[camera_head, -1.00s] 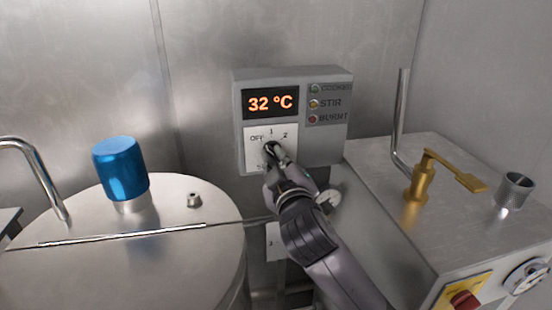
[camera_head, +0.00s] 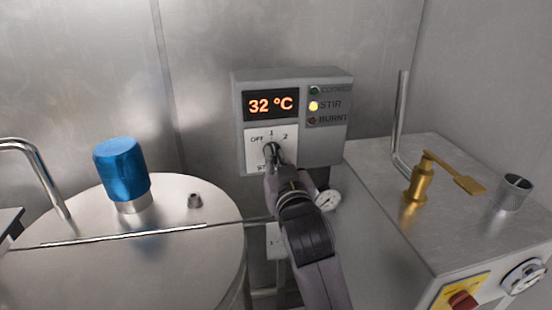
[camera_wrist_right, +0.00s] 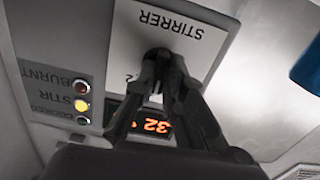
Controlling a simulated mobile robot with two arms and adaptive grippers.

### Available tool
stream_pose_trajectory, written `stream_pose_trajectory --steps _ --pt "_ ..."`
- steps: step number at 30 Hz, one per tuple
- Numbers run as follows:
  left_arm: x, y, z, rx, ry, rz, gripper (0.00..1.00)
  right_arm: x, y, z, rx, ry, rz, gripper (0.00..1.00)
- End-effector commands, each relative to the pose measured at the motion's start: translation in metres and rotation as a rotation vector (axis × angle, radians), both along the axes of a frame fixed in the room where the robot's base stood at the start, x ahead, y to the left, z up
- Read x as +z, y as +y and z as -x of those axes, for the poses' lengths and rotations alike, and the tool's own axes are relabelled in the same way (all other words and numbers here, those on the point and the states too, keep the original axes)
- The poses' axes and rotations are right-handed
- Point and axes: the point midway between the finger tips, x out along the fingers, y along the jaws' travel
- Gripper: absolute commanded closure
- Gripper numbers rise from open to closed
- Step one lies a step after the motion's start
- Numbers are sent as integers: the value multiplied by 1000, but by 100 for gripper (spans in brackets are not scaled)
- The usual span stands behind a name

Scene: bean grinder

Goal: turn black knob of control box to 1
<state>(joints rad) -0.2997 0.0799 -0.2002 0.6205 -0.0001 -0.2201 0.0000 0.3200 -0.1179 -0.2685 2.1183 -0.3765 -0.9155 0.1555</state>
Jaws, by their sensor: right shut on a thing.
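The grey control box (camera_head: 290,78) is on the metal wall in the head view. Its display (camera_head: 271,104) reads 32 °C, and the STIR lamp (camera_head: 314,106) glows yellow. A white dial plate (camera_head: 252,158) with OFF, 1 and 2 sits below the display. My right gripper (camera_head: 272,152) is shut on the black knob, its fingers covering most of it; the pointer direction cannot be told. The knob (camera_wrist_right: 156,58) shows between the fingers in the right wrist view, where the plate reads STIRRER upside down. My left gripper is not in view.
A round metal vessel lid (camera_head: 110,265) with a blue cap (camera_head: 122,170) is at left. A gauge (camera_head: 328,200) is beside my right arm.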

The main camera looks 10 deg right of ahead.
Motion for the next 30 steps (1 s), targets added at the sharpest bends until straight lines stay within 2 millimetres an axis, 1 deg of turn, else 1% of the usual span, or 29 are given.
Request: stream_pose_trajectory --steps 7,19,20,28,30 --pt "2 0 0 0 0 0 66 0 0 0 1 -1 -52 100" --pt "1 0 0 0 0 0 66 0 0 0 1 -1 -57 100" --pt "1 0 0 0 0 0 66 0 0 0 1 -2 -57 88" --pt "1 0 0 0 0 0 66 0 0 0 1 -1 -56 70" --pt "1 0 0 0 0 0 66 0 0 0 1 -1 -56 69"
